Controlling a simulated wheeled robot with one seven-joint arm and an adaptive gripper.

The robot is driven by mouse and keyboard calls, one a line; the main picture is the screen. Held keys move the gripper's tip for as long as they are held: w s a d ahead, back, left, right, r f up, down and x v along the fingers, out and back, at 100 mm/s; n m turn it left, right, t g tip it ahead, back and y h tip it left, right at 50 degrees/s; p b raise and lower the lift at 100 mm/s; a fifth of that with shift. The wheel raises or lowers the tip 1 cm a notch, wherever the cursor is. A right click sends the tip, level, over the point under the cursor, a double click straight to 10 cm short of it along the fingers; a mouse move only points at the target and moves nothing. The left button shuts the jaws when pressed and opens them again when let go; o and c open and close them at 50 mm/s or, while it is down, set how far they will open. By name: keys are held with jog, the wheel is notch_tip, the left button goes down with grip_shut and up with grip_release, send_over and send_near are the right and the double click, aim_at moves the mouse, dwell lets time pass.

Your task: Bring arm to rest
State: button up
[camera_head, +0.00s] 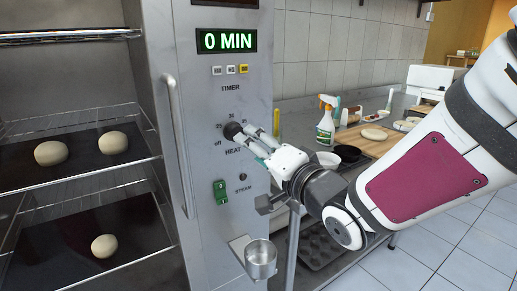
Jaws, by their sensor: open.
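My arm reaches in from the right side of the head view, with its white and dark red link in front of the counter. My gripper (249,137) is at the oven's control panel, its fingers pointing left. The knob sits between the TIMER and HEAT labels. The display (224,41) above reads 0 MIN in green. The far finger is partly hidden.
The oven (204,85) stands left with its racks open; dough balls (51,153) lie on dark trays. A vertical handle (178,140) and a metal cup on a bracket (260,260) stick out near the arm. A spray bottle (325,122) and wooden board (376,145) are on the counter.

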jog(key=s+d+r+n+g+h+p, duration=0.1)
jog(key=s+d+g+h+p, duration=0.15)
jog(key=s+d+h, duration=0.4)
jog(key=s+d+r+n+g+h+p, duration=0.1)
jog(key=s+d+h+p, duration=0.25)
jog(key=d, duration=0.55)
jog(key=s+d+n+g+p, duration=0.1)
jog(key=s+d+g+p, duration=0.1)
jog(key=s, duration=0.8)
jog(key=s+d+r+n+g+p, duration=0.1)
jog(key=s+g, duration=0.4)
jog(key=s, duration=0.6)
jog(key=shift+d+r+n+p, duration=0.25)
jog(key=shift+d+n+p, duration=0.55)
jog(key=shift+d, duration=0.25)
jog(key=shift+s, duration=0.1)
